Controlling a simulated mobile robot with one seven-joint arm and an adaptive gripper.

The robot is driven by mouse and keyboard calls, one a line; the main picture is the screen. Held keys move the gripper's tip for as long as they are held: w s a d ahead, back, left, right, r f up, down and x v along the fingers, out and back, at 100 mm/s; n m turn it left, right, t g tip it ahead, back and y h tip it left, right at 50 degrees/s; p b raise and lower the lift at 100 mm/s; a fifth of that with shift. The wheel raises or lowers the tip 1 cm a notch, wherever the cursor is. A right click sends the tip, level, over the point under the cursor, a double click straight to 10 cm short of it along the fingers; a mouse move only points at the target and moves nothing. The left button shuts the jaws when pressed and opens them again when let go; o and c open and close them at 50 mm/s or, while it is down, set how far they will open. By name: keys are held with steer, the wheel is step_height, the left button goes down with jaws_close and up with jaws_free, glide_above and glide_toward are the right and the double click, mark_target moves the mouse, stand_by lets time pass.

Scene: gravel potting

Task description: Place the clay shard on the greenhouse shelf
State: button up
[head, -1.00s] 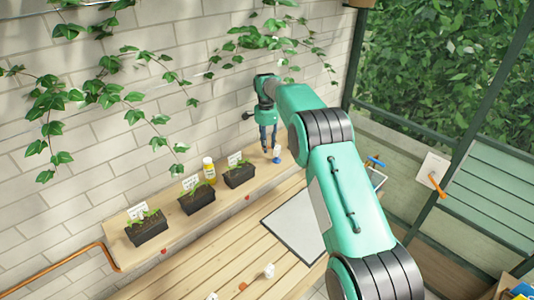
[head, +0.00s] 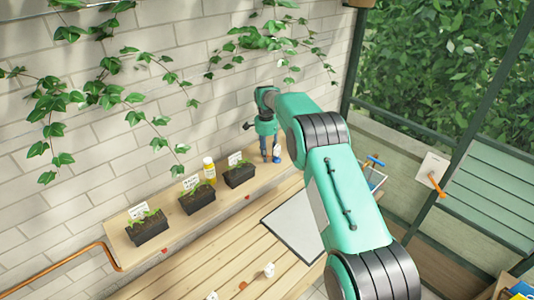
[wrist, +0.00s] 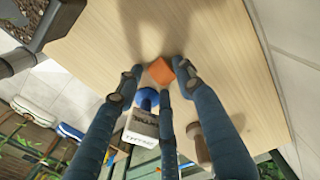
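The clay shard (wrist: 160,71) is a small orange piece, seen in the wrist view between the tips of my gripper (wrist: 157,76). The fingers close in around it, low over the light wooden shelf (wrist: 210,40). A small gap to any finger is hard to judge, and so is contact with the shelf. In the head view my gripper (head: 270,158) points down at the right end of the shelf (head: 180,228). The shard is not discernible there.
A blue-topped item (wrist: 146,98) with a white label stands close beside the fingers. Black planters (head: 197,200) with seedlings and a yellow bottle (head: 209,170) line the shelf to the left. The brick wall (head: 110,160) rises behind. A slatted bench (head: 220,255) lies in front and below.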

steer(key=shift+r, duration=0.2)
step_height(320, 180, up, 12)
steer(key=b, duration=0.1)
steer(key=shift+b, duration=0.35)
stand_by(0.3)
steer(key=shift+a, duration=0.1)
stand_by(0.7)
